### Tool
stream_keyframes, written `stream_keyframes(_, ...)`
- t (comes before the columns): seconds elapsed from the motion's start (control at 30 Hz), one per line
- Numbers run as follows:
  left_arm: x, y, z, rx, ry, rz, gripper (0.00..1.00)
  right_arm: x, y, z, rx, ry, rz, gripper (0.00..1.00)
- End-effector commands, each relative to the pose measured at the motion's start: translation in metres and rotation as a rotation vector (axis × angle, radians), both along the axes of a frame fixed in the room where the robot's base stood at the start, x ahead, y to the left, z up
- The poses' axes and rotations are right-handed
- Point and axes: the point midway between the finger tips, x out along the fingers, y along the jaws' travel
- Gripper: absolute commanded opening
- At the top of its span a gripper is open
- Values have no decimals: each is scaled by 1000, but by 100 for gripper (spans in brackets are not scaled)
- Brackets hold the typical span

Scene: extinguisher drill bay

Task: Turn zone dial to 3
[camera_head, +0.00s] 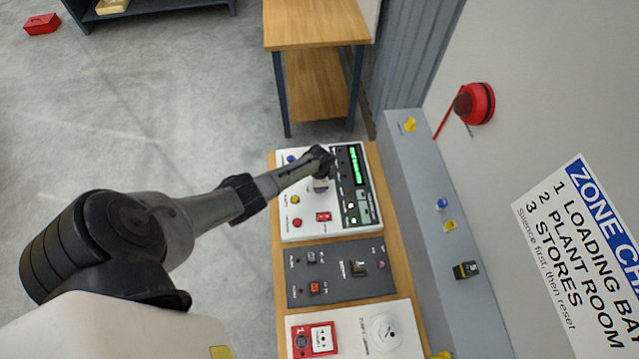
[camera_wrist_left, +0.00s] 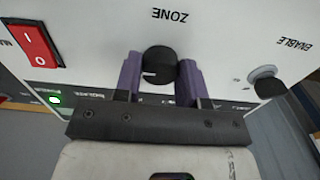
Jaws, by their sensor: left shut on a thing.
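The zone dial (camera_wrist_left: 158,66) is a black round knob under the word ZONE, which reads upside down in the left wrist view. A short white mark shows on its left side in that view. My left gripper (camera_wrist_left: 160,70) has a purple finger on each side of the knob and is shut on it. In the head view my left gripper (camera_head: 318,165) is over the white control panel (camera_head: 283,229) and hides the dial. The dial's position numbers are not readable. My right gripper is not in view.
The white panel also has a red rocker switch (camera_wrist_left: 34,40), a key switch (camera_wrist_left: 266,82) and a green lit display (camera_head: 357,165). A dark panel (camera_head: 300,269) and a red call point (camera_head: 315,340) are on the same wooden board. A zone sign (camera_head: 580,255) lists 3 STORES.

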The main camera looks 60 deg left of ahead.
Motion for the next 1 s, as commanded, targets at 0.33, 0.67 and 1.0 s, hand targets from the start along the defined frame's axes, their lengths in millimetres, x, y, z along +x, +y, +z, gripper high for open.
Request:
stream_keyframes(0.33, 0, 0, 0, 0, 1, -1, 58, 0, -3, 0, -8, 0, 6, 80)
stream_keyframes(0.67, 0, 0, 2, 1, 0, 0, 63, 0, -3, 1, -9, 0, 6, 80)
stream_keyframes(1.0, 0, 1, 45, 2, -2, -2, 63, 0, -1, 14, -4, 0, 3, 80)
